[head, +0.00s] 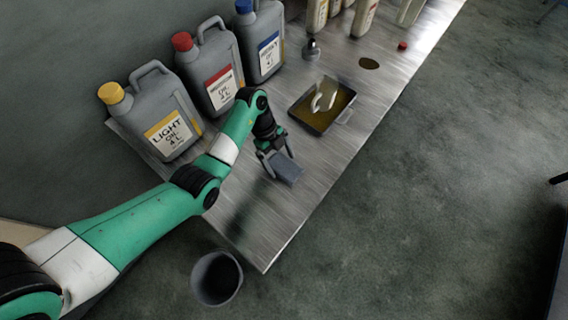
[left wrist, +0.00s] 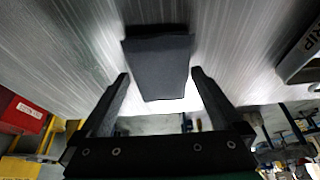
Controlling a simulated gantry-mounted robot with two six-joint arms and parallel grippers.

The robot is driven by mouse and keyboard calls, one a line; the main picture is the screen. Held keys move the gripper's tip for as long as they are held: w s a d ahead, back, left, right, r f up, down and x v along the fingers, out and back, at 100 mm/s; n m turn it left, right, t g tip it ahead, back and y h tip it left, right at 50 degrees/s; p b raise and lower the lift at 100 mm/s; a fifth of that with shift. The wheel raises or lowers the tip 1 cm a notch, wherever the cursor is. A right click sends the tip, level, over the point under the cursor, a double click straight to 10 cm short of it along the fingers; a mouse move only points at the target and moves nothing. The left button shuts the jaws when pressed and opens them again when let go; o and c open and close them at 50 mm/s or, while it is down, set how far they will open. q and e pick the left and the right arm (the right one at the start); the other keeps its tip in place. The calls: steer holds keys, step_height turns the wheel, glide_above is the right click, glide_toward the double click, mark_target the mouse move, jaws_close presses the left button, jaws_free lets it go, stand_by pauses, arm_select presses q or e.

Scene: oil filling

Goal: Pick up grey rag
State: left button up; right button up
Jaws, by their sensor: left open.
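The grey rag (head: 287,171) is a folded dark grey rectangle on the metal table in the head view. In the left wrist view the rag (left wrist: 158,62) lies ahead of the fingers, its near end close to the gap between them. My left gripper (head: 271,160) is at the rag in the head view, with its fingers on either side of the rag's end. It also shows in the left wrist view (left wrist: 160,82), open, with visible space between each finger and the rag. I cannot tell whether anything touches. My right gripper is not in view.
Jugs with yellow (head: 168,120), red (head: 208,72) and blue (head: 262,42) caps stand along the table's back edge. A drip tray (head: 300,113) with oil lies to the right. A dark bin (head: 216,278) stands on the floor by the table's near end.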

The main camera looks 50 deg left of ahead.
mark_target(287, 167)
arm_select(q)
steer(key=shift+f, duration=0.1)
steer(key=shift+c, duration=0.4)
steer(key=c, duration=1)
steer(key=shift+c, duration=0.2)
steer(key=shift+r+p, duration=0.55)
step_height(287, 167, up, 3)
steer(key=shift+w+f+p, duration=0.1)
steer(key=shift+p, duration=0.95)
steer(key=s+d+r+p, duration=0.6)
steer(key=s+r+p, duration=0.3)
steer(key=s+p, duration=0.3)
steer(key=shift+s+p, duration=0.35)
steer(key=shift+p, duration=0.7)
